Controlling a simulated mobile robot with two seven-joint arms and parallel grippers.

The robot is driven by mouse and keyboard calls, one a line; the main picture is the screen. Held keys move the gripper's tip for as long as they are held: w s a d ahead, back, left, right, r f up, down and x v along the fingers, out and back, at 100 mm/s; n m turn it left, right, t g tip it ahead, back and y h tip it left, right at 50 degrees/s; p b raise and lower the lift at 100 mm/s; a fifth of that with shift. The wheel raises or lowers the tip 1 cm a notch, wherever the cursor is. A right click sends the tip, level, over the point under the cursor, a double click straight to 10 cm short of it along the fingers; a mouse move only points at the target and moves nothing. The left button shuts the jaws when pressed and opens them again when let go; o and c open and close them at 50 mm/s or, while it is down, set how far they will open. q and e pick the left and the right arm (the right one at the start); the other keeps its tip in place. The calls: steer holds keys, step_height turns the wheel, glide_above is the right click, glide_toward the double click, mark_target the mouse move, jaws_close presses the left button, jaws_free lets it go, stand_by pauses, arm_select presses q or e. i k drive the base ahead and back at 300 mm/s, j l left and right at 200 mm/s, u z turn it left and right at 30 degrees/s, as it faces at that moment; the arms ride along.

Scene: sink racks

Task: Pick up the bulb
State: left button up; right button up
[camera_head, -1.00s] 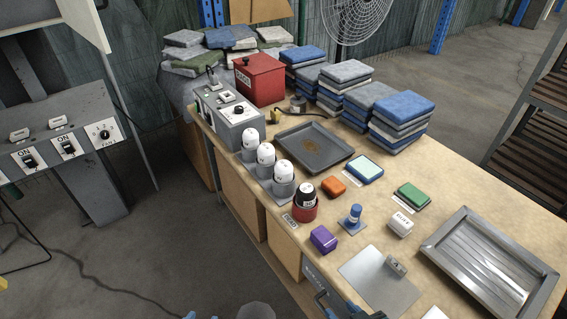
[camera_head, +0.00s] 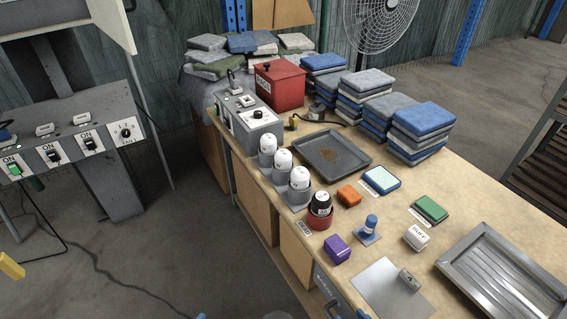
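Three white, round-topped, bulb-like pieces stand upright in grey cups along the near left edge of the workbench: the far bulb (camera_head: 267,144), the middle bulb (camera_head: 283,159) and the near bulb (camera_head: 299,177). A dark bulb-like piece (camera_head: 321,204) with a white label stands in a red cup (camera_head: 319,222) at the near end of this row. Neither gripper can be made out; only small blue and dark bits show at the bottom edge. Nothing is seen touching the bulbs.
A grey control box (camera_head: 249,124) and a red box (camera_head: 278,84) stand behind the row. A dark tray (camera_head: 333,135), an orange block (camera_head: 348,195), a purple block (camera_head: 337,249) and a metal tray (camera_head: 461,262) lie on the bench. A switch panel (camera_head: 107,137) stands at left.

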mark_target(282, 157)
steer(key=j+z, duration=0.1)
steer(key=z, duration=0.3)
steer(key=i+j+z, duration=0.1)
steer(key=z, duration=0.35)
steer(key=j+z, duration=0.25)
steer(key=j, duration=0.3)
steer(key=j+z, duration=0.3)
steer(key=j, duration=0.3)
